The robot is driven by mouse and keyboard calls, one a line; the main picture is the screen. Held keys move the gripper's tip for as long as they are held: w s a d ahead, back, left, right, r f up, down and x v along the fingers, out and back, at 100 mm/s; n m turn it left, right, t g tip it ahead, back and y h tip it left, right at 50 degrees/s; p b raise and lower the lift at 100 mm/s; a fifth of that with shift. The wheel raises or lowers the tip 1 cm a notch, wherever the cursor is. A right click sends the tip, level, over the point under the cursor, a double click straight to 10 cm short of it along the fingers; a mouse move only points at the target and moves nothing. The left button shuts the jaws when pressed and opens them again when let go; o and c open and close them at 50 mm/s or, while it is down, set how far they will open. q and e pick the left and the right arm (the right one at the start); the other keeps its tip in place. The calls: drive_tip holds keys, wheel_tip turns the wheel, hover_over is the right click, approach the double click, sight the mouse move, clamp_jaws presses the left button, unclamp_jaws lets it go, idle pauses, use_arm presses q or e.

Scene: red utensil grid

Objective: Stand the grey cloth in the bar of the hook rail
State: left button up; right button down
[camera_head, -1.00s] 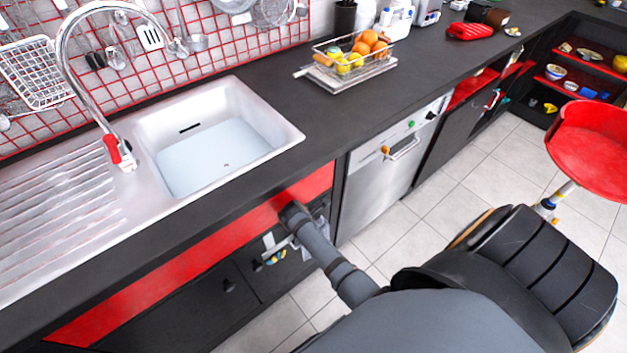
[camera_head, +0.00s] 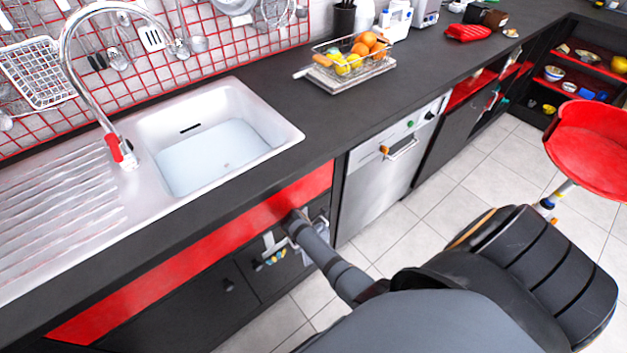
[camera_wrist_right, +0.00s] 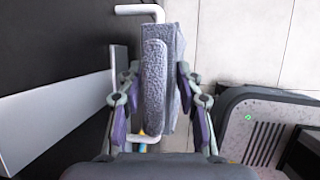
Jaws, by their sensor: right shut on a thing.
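The grey cloth (camera_wrist_right: 176,60) is a speckled, folded piece standing upright in the middle of the right wrist view. A rounded narrow fold lies at its left. My right gripper (camera_wrist_right: 157,85) is shut on it, with purple pads on either side. The white bar of the hook rail (camera_wrist_right: 138,10) shows above the cloth and again below it. The cloth hides the stretch between, so I cannot tell whether the bar runs inside the fold. In the head view, the rail (camera_head: 270,243) is on the cabinet front beside my right arm's end; the cloth is not clearly visible there. My left gripper is not in view.
Small coloured items (camera_head: 274,257) hang at the rail. The dark cabinet front (camera_wrist_right: 50,45) is close on the left of the wrist view. The dishwasher (camera_head: 375,175) stands right of the rail, under the counter (camera_head: 330,115).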

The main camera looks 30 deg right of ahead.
drive_tip(key=c, duration=1.2)
unclamp_jaws()
drive_tip(key=shift+s+f, duration=0.1)
drive_tip(key=shift+f, duration=0.3)
drive_tip(key=shift+o, duration=1.2)
drive_tip(key=shift+f, duration=0.15)
drive_tip(key=shift+w, duration=0.25)
drive_tip(key=shift+r, duration=0.2)
drive_tip(key=shift+b, duration=0.35)
drive_tip(key=p+v, duration=1)
drive_tip(key=p, duration=0.1)
drive_tip(key=shift+w+r+p, duration=0.2)
drive_tip(key=shift+r+p, duration=0.05)
drive_tip(key=shift+p, duration=0.05)
drive_tip(key=shift+s+a+r+p, duration=0.1)
drive_tip(key=shift+a+r+p, duration=0.2)
drive_tip(key=shift+p, duration=0.15)
